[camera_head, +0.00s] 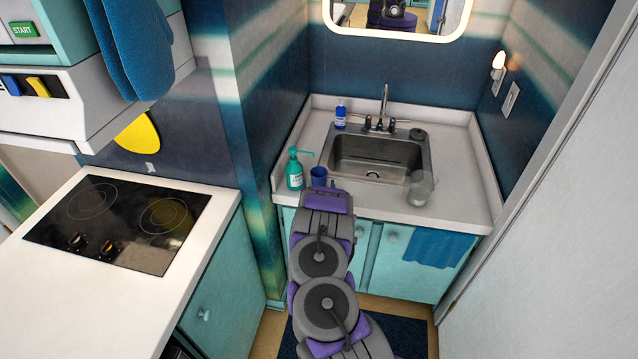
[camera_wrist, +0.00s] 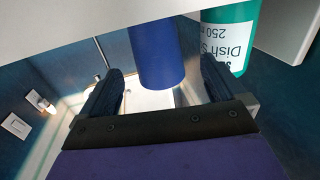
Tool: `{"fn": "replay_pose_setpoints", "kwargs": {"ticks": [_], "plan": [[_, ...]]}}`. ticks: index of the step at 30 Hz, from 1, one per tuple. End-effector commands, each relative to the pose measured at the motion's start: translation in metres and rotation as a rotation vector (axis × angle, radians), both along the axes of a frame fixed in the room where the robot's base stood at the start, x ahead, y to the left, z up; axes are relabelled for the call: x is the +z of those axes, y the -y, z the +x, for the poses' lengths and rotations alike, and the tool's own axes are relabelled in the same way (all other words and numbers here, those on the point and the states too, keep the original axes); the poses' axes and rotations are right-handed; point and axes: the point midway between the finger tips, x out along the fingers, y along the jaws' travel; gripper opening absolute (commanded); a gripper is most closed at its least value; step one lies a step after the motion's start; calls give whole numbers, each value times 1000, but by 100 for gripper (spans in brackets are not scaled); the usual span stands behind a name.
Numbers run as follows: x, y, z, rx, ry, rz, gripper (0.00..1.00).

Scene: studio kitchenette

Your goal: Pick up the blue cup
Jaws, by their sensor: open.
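The blue cup (camera_head: 318,176) stands near the front left edge of the sink counter, just beyond the end of my arm in the head view. In the wrist view, which looks upside down, the blue cup (camera_wrist: 156,50) shows between and ahead of my two dark fingers. My gripper (camera_wrist: 162,68) is open, with a finger on each side of the cup's outline. I cannot tell whether either finger touches it. In the head view my arm's end hides the fingers and the lower part of the cup.
A teal dish soap bottle (camera_head: 294,172) stands close left of the cup; it also shows in the wrist view (camera_wrist: 229,38). The sink (camera_head: 372,160), a blue bottle (camera_head: 340,116) and a clear glass (camera_head: 420,190) are on the counter (camera_head: 455,198). A stove (camera_head: 118,222) is left.

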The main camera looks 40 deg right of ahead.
Motion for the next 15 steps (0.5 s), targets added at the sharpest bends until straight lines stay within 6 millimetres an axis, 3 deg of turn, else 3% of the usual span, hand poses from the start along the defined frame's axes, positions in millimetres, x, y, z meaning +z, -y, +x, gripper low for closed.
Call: {"fn": "replay_pose_setpoints", "kwargs": {"ticks": [7, 15], "plan": [[0, 6, 7, 0, 2, -2, 97], [0, 28, 31, 1, 3, -3, 97]]}}
